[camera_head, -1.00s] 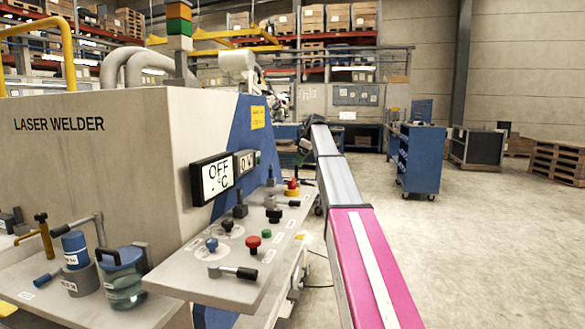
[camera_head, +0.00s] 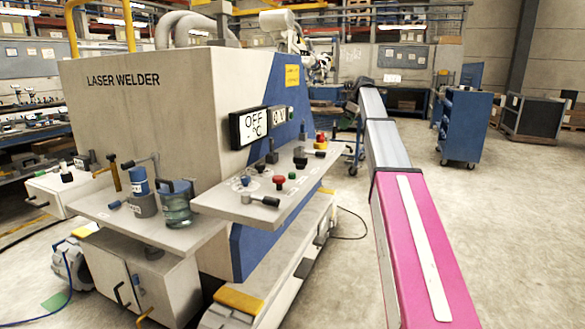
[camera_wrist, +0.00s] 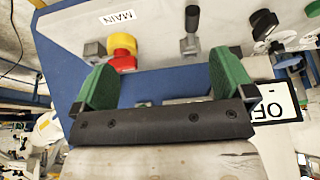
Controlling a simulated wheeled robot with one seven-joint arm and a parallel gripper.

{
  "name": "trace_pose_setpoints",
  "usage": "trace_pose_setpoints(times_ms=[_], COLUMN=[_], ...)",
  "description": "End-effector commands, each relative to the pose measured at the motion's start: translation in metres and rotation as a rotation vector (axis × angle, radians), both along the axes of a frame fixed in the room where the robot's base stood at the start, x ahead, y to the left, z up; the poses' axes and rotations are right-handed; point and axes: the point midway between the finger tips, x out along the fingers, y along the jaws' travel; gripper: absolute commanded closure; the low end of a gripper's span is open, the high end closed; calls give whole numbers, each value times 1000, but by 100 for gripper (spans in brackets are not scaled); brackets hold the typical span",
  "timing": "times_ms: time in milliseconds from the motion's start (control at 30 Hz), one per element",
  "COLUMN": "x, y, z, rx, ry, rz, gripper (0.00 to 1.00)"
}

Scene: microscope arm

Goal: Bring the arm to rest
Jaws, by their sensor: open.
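My arm (camera_head: 392,150), pink and grey, reaches forward along the right side of the laser welder (camera_head: 180,100). In the wrist view my gripper (camera_wrist: 165,68) is open, with two green fingers wide apart and nothing held between them. It faces the welder's control panel (camera_wrist: 150,30). A red and yellow knob (camera_wrist: 123,52) lies just beyond the left finger, and a black-handled lever (camera_wrist: 191,30) lies between the fingers but farther off. I cannot tell the exact gap to the panel. The gripper is small and unclear in the head view.
The control shelf (camera_head: 262,200) with knobs and levers juts out left of my arm. Its displays (camera_head: 250,125) include one reading OFF. A blue cabinet (camera_head: 463,125) stands at the right, and the floor (camera_head: 520,230) right of my arm is clear.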

Motion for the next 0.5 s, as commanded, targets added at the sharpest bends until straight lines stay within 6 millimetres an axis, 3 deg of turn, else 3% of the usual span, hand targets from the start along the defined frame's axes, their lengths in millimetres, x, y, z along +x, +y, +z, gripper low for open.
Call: trace_pose_setpoints(times_ms=[267,500], x=[-20,-49], y=[7,14], z=[-49,-111], rx=[-7,-20], ry=[38,85], rz=[-75,-182], gripper=[0,0])
